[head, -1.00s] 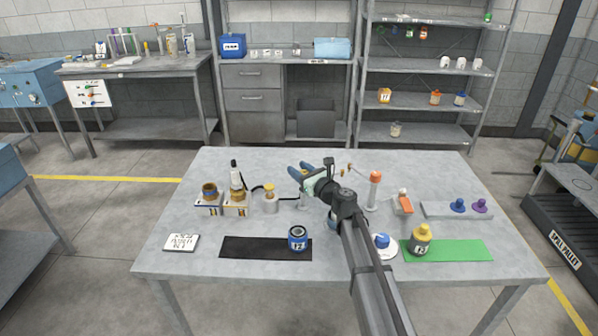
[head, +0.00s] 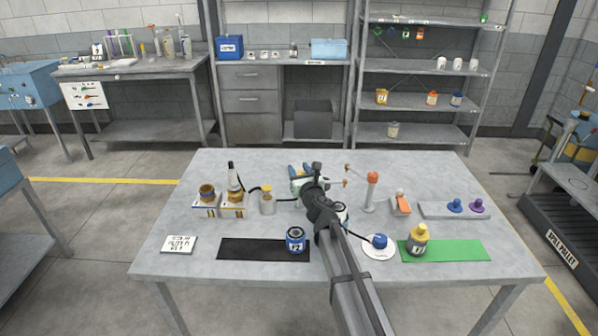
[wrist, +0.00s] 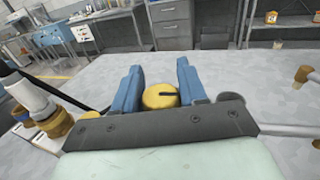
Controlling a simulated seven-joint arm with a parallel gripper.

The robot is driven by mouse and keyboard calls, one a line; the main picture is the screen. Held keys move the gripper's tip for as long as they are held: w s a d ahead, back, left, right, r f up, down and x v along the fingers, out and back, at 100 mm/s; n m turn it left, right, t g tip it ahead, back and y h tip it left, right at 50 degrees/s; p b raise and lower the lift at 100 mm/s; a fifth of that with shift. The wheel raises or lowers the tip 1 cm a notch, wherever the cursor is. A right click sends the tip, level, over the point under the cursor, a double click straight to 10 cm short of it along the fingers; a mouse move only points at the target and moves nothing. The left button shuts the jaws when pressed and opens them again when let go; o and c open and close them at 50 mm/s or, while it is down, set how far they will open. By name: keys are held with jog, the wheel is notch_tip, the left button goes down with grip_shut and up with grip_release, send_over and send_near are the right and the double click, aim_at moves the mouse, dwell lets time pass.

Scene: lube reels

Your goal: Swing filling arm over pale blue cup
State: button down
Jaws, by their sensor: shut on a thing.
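My gripper (head: 300,172) is over the back middle of the table, its blue fingers pointing away. In the wrist view its fingers (wrist: 160,84) stand either side of a round yellow knob (wrist: 160,97) with a dark slot and are shut on it. I cannot tell whether this knob belongs to the filling arm. A pale bar (wrist: 288,130) runs right from beside the gripper. My arm hides much of the middle of the table. A pale round rim (head: 342,212) shows partly behind my arm; I cannot tell whether it is the pale blue cup.
A clear yellow-capped bottle (head: 267,201) stands left of the gripper, amber jars (head: 207,193) farther left. An orange-topped post (head: 371,192) stands to the right. A dark blue can (head: 296,240) is on the black mat (head: 250,249); a yellow-topped can (head: 418,240) is on the green mat (head: 460,250).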

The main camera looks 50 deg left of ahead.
jog(key=shift+w+a, duration=0.1)
dwell(0.7)
jog(key=c, duration=0.7)
grip_release()
jog(key=shift+t, duration=0.3)
jog(key=v, duration=1.4)
jog(key=shift+r, duration=0.2)
